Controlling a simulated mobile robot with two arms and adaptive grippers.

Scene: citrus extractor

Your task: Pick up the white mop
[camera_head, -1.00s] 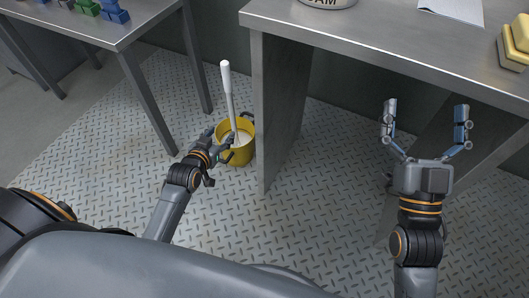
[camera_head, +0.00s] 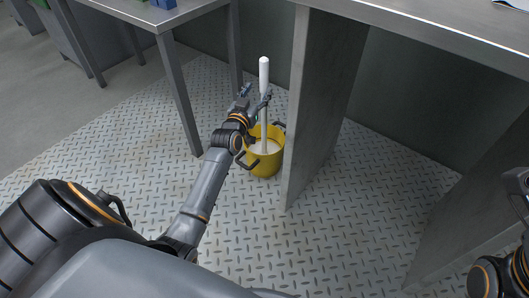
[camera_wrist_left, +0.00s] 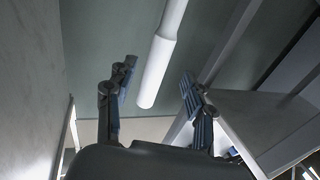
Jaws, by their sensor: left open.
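The white mop (camera_head: 264,72) stands nearly upright in a yellow bucket (camera_head: 267,166) on the floor, its handle sticking up above the rim. Its lower end in the bucket is partly hidden. My left gripper (camera_head: 257,94) is open at the handle, above the bucket. In the left wrist view the white handle (camera_wrist_left: 160,58) shows between the two spread fingers of the left gripper (camera_wrist_left: 157,76), with gaps on both sides. My right arm is at the right edge of the head view; its fingers are out of the picture.
A grey table panel (camera_head: 325,100) stands close to the right of the bucket. A metal table leg (camera_head: 180,95) is to its left. A metal tabletop (camera_head: 440,35) runs overhead on the right. The patterned floor (camera_head: 260,240) in front is clear.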

